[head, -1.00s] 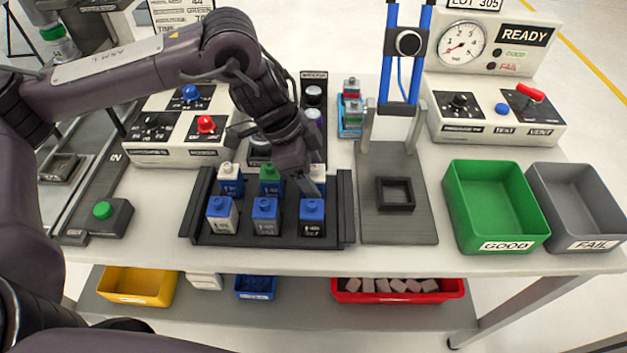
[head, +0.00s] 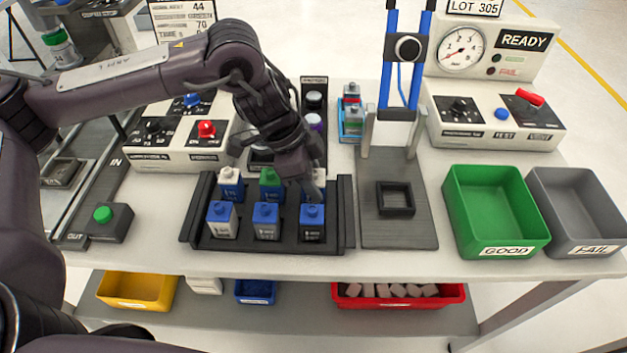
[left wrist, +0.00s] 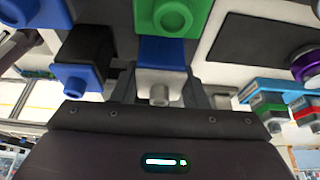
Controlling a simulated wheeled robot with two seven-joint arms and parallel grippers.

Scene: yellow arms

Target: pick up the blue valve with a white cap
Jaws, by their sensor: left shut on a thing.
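The blue valve with a white cap (left wrist: 162,66) is between the two fingers of my left gripper (left wrist: 160,88) in the left wrist view. The gripper is shut on it. In the head view my left gripper (head: 308,182) points down at the back right spot of the black rack (head: 190,222). It hides most of the held valve there, and only a pale bit of cap shows. I cannot tell whether the valve is clear of the rack. Another blue valve with a white cap (head: 230,183) stands at the back left. My right gripper is not in view.
A green-capped valve (head: 270,183) and blue-capped valves (head: 221,219), (head: 265,221), (head: 312,222) stand close by in the rack. To the right are a grey press stand (head: 398,228), a green GOOD bin (head: 495,210) and a grey FAIL bin (head: 580,210).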

